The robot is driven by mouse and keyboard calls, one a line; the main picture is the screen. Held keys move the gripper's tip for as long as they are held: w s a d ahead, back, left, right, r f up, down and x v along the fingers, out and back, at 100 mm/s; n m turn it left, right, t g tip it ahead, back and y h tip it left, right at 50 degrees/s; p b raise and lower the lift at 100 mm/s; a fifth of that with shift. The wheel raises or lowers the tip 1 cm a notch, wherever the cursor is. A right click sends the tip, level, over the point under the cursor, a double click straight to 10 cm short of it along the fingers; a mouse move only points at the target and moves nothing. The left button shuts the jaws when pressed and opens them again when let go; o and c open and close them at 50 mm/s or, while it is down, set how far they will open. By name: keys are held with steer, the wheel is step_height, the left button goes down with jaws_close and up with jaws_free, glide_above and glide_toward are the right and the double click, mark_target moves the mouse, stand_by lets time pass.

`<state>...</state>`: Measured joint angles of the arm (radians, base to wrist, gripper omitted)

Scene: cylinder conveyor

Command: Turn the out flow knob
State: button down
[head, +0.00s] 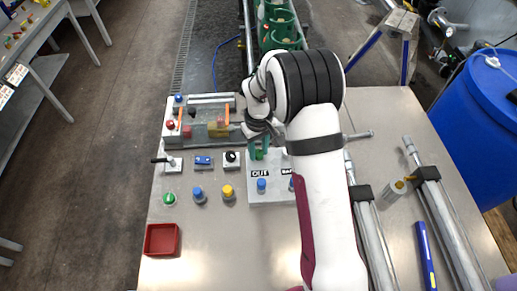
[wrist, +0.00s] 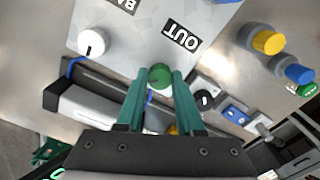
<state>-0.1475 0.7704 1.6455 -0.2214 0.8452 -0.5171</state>
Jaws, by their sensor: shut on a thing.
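The out flow knob (wrist: 160,76) is round and green. It sits on a light grey panel (wrist: 220,22) next to the black OUT label (wrist: 182,36). My gripper (wrist: 159,78) is shut on this knob, with one green finger on each side of it. In the head view my gripper (head: 258,153) is at the panel's far edge, above the OUT label (head: 260,174), and the knob cannot be made out between the fingers. My arm covers the panel's right part in that view.
A white knob (wrist: 93,42) with a dark mark stands by the second label. A blue button (head: 262,186) is on the panel below OUT. Blue and yellow buttons, a black dial (head: 231,158) and a red tray (head: 162,239) lie to the left. Metal rails (head: 371,231) are on the right.

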mark_target(259, 153)
steer(key=shift+n, duration=1.6)
steer(key=c, duration=0.5)
jaws_free()
steer(key=shift+c, duration=0.2)
step_height(259, 153, up, 16)
steer(key=shift+f, duration=0.1)
